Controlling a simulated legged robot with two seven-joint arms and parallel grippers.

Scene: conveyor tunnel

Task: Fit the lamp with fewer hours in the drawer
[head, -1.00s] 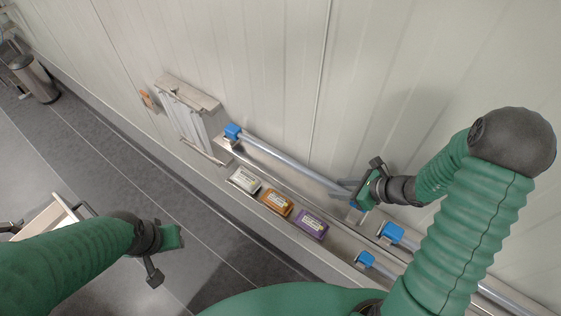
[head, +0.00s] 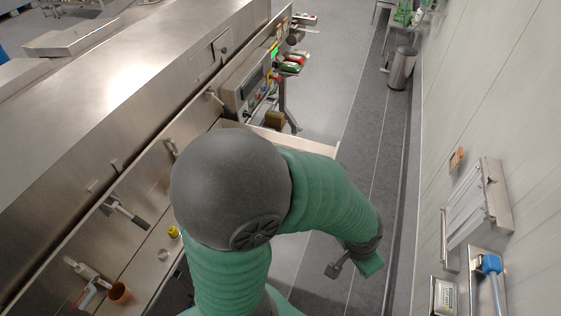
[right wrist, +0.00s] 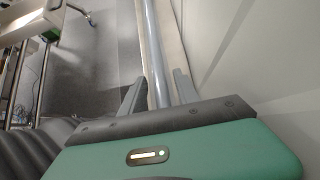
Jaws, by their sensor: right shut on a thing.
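A lamp tube with a blue end cap (head: 490,264) lies at the lower right of the head view, along the wall; only its near end shows. In the right wrist view my right gripper (right wrist: 159,76) is shut on a grey-blue lamp tube (right wrist: 152,45), which runs away between its two fingers. My left gripper (head: 352,264) hangs over the grey floor, apart from the lamp; its jaw opening cannot be made out. A pale panel, perhaps the edge of an open drawer (head: 312,147), shows behind my left arm. No hour reading is legible.
A long steel machine (head: 120,90) fills the left, with a control panel (head: 250,84) at its end. A white-labelled box (head: 444,297) is beside the lamp. A bin (head: 401,68) stands farther back; the floor between is clear.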

